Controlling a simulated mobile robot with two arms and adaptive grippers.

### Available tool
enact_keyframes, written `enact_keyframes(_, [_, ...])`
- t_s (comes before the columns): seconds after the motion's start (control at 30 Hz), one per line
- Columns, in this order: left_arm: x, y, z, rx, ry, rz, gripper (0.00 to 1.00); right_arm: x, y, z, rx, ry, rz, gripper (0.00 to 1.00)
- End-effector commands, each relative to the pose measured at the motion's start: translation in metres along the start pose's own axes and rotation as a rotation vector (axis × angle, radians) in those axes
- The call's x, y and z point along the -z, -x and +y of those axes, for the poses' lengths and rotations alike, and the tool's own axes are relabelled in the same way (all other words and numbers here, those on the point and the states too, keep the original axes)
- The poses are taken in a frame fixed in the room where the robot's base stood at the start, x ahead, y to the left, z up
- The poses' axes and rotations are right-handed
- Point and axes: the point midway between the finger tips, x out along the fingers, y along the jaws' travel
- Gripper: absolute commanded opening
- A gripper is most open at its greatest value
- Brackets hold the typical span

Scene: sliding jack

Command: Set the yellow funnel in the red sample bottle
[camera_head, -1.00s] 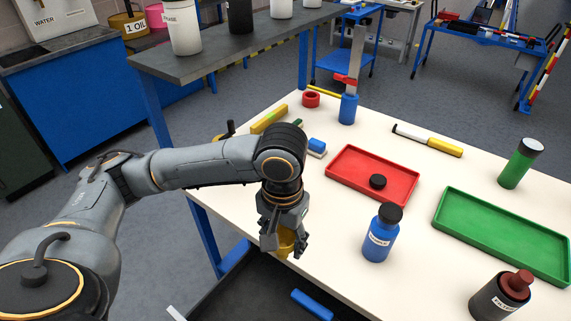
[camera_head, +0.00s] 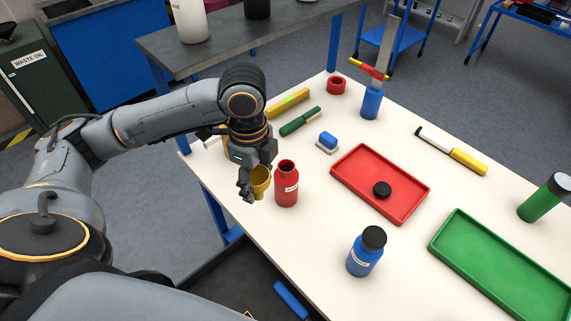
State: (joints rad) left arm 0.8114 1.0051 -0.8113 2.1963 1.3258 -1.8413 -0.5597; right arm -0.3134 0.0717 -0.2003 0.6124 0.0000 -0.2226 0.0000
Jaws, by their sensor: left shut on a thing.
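The yellow funnel (camera_head: 261,180) is in my left gripper (camera_head: 256,184), which is shut on it near the table's left edge. The open red sample bottle (camera_head: 287,188) stands upright on the table just right of the funnel, with a white label and a dark mouth. The funnel is beside the bottle in the picture, not in its mouth; I cannot tell the exact gap in depth. Part of the funnel is hidden by the fingers. My right gripper is not in view.
A red tray (camera_head: 350,185) with a black cap (camera_head: 382,190) lies right of the bottle. A blue bottle (camera_head: 366,252) stands nearer. A green tray (camera_head: 455,245) is at right. A green-handled tool (camera_head: 300,121) and a blue-and-white block (camera_head: 327,141) lie behind.

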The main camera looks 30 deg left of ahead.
Motion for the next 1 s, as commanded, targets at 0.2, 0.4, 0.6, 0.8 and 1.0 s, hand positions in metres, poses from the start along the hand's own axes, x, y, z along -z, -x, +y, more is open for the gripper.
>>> enact_keyframes(0.2, [-0.019, 0.024, -0.001, -0.002, -0.446, -0.002, 0.26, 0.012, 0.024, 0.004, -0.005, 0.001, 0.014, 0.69])
enact_keyframes(0.4, [-0.036, 0.043, -0.003, 0.0, -0.862, -0.006, 0.26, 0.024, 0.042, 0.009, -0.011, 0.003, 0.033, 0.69])
enact_keyframes(0.6, [-0.052, 0.06, -0.004, -0.001, -1.261, -0.014, 0.26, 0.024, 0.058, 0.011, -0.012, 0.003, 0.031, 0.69])
enact_keyframes(0.8, [-0.063, 0.07, -0.004, -0.004, -1.538, -0.02, 0.26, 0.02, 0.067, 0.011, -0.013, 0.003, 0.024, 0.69])
enact_keyframes(1.0, [-0.064, 0.072, -0.009, -0.003, -1.645, -0.022, 0.26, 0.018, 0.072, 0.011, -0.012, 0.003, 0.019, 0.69])
